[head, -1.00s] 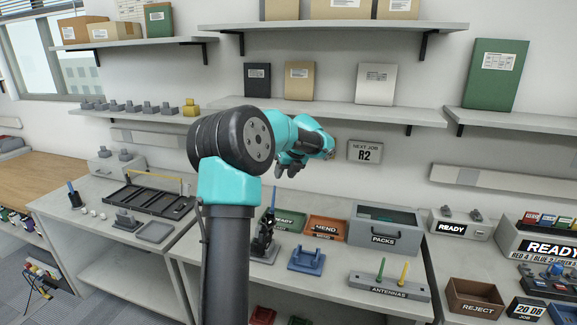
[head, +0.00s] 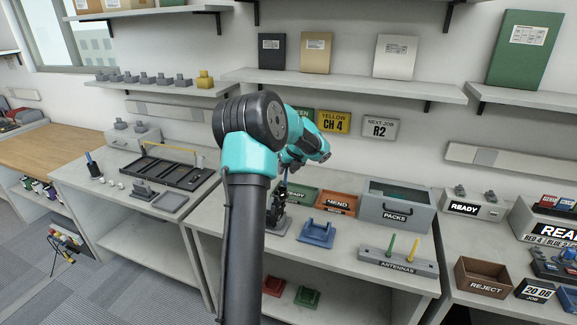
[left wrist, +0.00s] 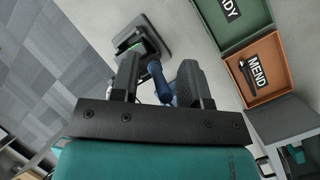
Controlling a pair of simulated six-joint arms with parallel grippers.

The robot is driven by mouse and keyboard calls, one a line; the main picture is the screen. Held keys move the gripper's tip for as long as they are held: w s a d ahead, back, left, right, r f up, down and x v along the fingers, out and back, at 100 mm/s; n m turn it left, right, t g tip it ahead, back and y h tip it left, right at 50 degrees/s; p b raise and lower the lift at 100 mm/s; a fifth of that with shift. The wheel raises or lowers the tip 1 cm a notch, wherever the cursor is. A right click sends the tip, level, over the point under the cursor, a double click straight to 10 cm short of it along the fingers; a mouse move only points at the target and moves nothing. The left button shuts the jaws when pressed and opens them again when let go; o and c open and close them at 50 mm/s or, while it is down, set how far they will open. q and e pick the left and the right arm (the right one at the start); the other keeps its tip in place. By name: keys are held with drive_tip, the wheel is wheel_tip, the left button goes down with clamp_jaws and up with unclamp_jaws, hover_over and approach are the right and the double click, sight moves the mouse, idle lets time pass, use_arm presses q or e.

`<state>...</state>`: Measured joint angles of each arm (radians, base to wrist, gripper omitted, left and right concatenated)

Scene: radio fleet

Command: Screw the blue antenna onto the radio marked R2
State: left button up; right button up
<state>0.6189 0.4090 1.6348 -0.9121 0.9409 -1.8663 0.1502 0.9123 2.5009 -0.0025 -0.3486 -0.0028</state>
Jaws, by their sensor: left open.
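A dark radio (head: 275,205) stands upright in a grey stand on the middle bench; its marking is not readable. The blue antenna (head: 284,177) rises from the radio's top; I cannot tell whether it is screwed tight. My left gripper (head: 286,161) is just above the radio, around the antenna's upper part. In the left wrist view the blue antenna (left wrist: 159,84) lies between the two open fingers of the left gripper (left wrist: 161,65). The radio (left wrist: 137,42) with a green patch shows beyond them. My right gripper is not in view.
An antenna rack (head: 398,264) holds a green and a yellow antenna. A blue cradle (head: 317,233), a MEND tray (head: 336,204), a READY tray (head: 302,196) and a PACKS box (head: 397,211) stand nearby. A wall sign (head: 380,128) reads NEXT JOB R2.

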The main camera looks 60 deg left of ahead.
use_arm(q)
clamp_jaws()
idle(0.3)
drive_tip(key=shift+m+t+h, duration=0.4)
drive_tip(key=shift+m+t, duration=0.7)
drive_tip(key=shift+m, duration=1.4)
drive_tip(key=shift+m+t+h, duration=0.8)
drive_tip(key=shift+m+h, duration=0.2)
drive_tip(key=shift+m, duration=0.7)
